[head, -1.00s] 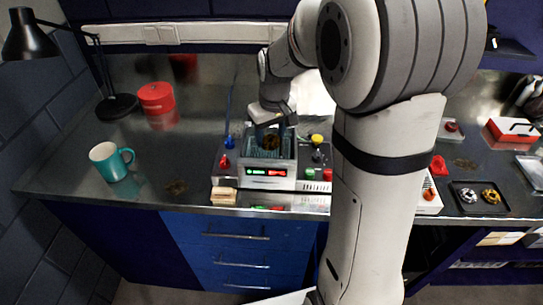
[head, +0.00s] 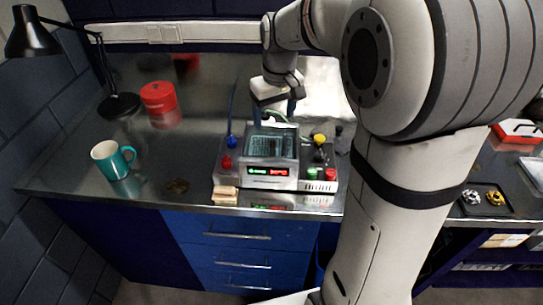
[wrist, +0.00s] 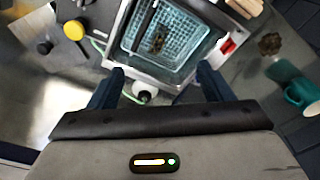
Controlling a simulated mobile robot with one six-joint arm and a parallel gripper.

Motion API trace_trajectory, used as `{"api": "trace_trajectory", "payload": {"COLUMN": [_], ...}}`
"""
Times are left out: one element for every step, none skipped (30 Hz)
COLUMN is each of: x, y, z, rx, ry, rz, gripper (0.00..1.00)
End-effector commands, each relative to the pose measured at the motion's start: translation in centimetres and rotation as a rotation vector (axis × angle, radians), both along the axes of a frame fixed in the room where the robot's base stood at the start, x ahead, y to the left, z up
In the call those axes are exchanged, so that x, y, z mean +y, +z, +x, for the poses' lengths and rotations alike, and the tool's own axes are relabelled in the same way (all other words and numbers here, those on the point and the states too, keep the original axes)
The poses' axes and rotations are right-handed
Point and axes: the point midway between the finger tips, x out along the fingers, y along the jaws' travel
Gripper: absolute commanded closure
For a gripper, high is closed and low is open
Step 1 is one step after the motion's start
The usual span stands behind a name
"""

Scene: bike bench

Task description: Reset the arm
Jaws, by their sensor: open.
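My gripper (head: 274,108) is above the back edge of a small grey machine (head: 228,180) with a basket in its top, on the metal bench. In the wrist view my gripper (wrist: 158,84) has its two dark fingers spread apart with nothing held between them. The wire basket (wrist: 187,45) sits in the machine's tank, and a small brownish part (wrist: 158,40) lies in it. A white-capped fitting (wrist: 144,92) on the machine's back side shows between the fingertips, and I cannot tell how far below them it is.
A teal mug (head: 110,160), a red canister (head: 158,98) and a black lamp (head: 118,106) stand at the left. A wooden block (head: 225,195) lies at the machine's front. A dark tray (head: 484,199) with small parts is at the right. The left bench surface is mostly clear.

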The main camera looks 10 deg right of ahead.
Motion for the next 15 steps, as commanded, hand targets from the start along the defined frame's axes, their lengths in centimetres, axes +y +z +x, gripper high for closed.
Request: {"api": "trace_trajectory", "payload": {"x": [-0.03,-0.03,-0.04,-0.04,-0.04,-0.07,-0.09,-0.10,-0.10,-0.10,-0.10,-0.10,-0.10,-0.10,-0.10], "y": [0.42,0.59,0.77,0.86,0.92,0.96,0.97,0.96,0.96,0.96,0.95,0.95,0.95,0.94,0.93], "z": [-0.06,-0.11,-0.13,-0.14,-0.15,-0.15,-0.16,-0.16,-0.16,-0.16,-0.16,-0.16,-0.16,-0.15,-0.16], "rx": [-0.001,0.000,0.001,0.001,0.001,0.001,0.001,0.001,0.001,0.001,0.001,0.001,0.001,0.001,0.001], "ry": [0.000,0.000,0.000,0.000,0.000,-0.001,-0.001,-0.001,-0.001,-0.001,-0.001,-0.001,-0.001,-0.001,-0.002], "rz": [0.000,0.000,0.000,0.000,0.000,0.000,0.000,0.000,0.000,0.000,0.000,0.000,0.000,0.000,0.000], "gripper": [0.27,0.27,0.27,0.27,0.27,0.27,0.27,0.27,0.27,0.27,0.27,0.27,0.27,0.27,0.27]}}
